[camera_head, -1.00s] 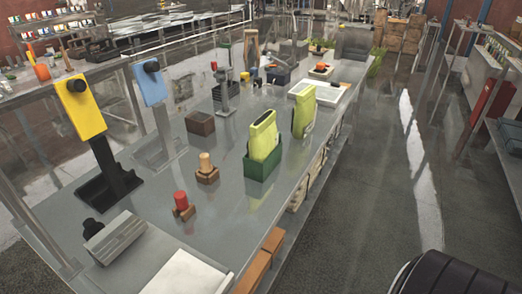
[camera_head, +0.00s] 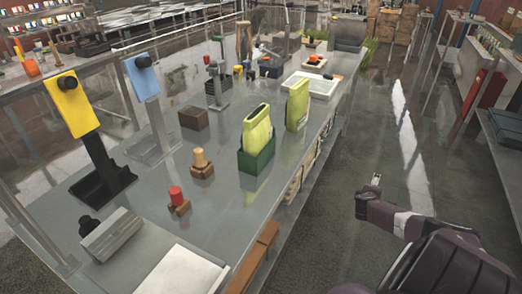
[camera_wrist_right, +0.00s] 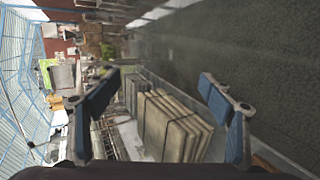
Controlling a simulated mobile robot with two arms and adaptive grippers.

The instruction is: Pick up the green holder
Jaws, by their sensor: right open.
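The dark green holder (camera_head: 262,163) stands on the grey workbench near its right edge in the head view. A light green pouch-like container (camera_head: 257,130) stands upright in it. My right gripper (camera_wrist_right: 158,84) is open and empty in the right wrist view, its two fingers wide apart. In the head view, my right arm shows at lower right, with only a small part of its end visible, beyond the bench edge and well apart from the holder. I cannot make out the holder in the wrist view. My left gripper is not in view.
Another light green container (camera_head: 297,105) stands just behind the holder. A wooden peg on a base (camera_head: 200,162), a red-topped peg (camera_head: 178,200) and a brown box (camera_head: 194,118) stand to its left. Yellow (camera_head: 68,105) and blue (camera_head: 142,76) devices stand farther left. The floor right of the bench is clear.

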